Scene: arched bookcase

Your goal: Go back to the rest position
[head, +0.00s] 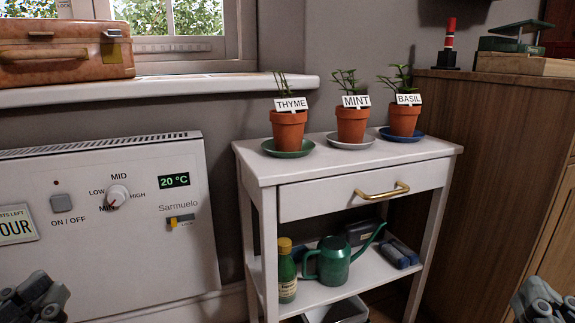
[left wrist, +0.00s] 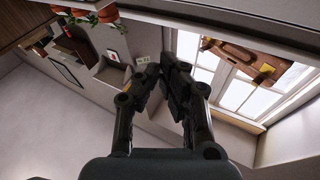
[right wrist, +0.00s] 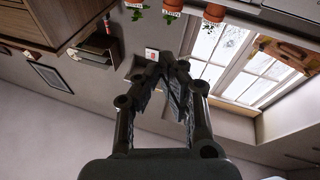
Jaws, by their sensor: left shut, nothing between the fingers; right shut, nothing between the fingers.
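My left gripper (head: 38,298) shows at the bottom left corner of the head view, in front of the white heater. In the left wrist view its fingertips (left wrist: 162,70) meet with nothing between them. My right gripper (head: 540,300) shows at the bottom right corner of the head view, in front of the wooden cabinet. In the right wrist view its fingertips (right wrist: 167,62) also come together on nothing. Both grippers are apart from the furniture in the head view, as far as I can tell.
A white side table (head: 345,165) carries potted thyme (head: 289,130), mint (head: 351,125) and basil (head: 404,120) on saucers. Its lower shelf holds a green watering can (head: 333,262) and a bottle (head: 287,275). A heater (head: 130,250) stands left, a wooden cabinet (head: 490,190) right. A suitcase (head: 60,62) lies on the windowsill.

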